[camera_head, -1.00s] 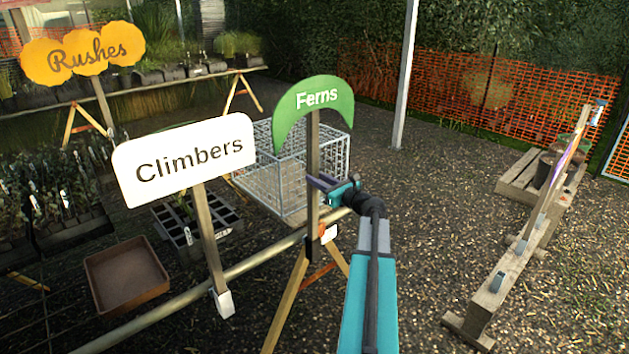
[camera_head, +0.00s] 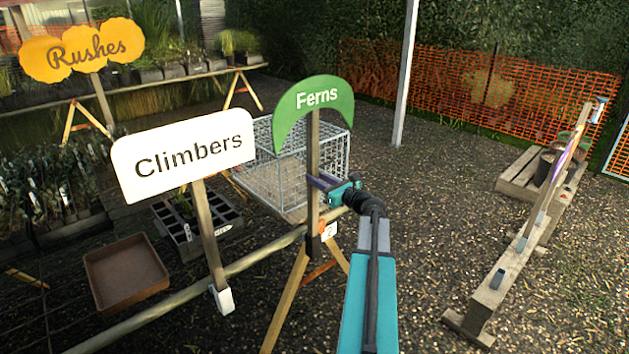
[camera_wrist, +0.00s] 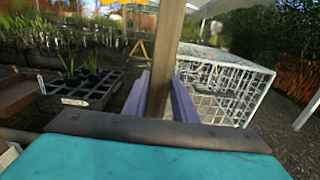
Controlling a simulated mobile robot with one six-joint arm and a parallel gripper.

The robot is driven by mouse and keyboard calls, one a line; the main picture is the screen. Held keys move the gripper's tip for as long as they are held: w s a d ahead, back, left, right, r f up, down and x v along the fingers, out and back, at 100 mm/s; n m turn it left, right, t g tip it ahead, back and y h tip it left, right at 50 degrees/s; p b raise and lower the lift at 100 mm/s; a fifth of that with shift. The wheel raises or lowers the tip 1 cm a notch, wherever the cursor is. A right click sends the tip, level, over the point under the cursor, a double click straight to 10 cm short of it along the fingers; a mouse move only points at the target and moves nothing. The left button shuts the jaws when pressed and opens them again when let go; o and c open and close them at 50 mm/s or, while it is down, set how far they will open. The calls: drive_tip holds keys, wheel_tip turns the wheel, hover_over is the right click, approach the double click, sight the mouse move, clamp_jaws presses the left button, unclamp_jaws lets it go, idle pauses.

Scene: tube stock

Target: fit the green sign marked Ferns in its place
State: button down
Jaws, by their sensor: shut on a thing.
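The green arch-shaped sign marked Ferns (camera_head: 316,97) stands upright on a wooden post in the middle of the head view. My gripper (camera_head: 322,184) is shut on this post below the green board. In the wrist view the post (camera_wrist: 164,60) runs between the two purple fingers of my gripper (camera_wrist: 165,103); the green board is out of that view. The lower end of the post is by a white tagged holder (camera_head: 329,231) at the end of the rail. I cannot tell whether the post is seated in it.
A white Climbers sign (camera_head: 184,156) stands close on the left and an orange Rushes sign (camera_head: 82,50) behind it. A wire cage (camera_head: 272,178) stands behind the post. A wooden beam with holders (camera_head: 497,278) is at the right. Gravel between is clear.

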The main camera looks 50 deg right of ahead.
drive_tip(key=shift+f, duration=0.45)
drive_tip(key=c, duration=1.4)
unclamp_jaws()
drive_tip(key=shift+o, duration=0.2)
drive_tip(key=shift+f, duration=0.1)
drive_tip(key=shift+s+b, duration=0.2)
drive_tip(key=shift+b, duration=0.1)
drive_tip(key=s+a+b, duration=0.1)
drive_tip(key=s+b, duration=0.1)
drive_tip(key=s, duration=1.1)
drive_tip(key=shift+s, duration=0.25)
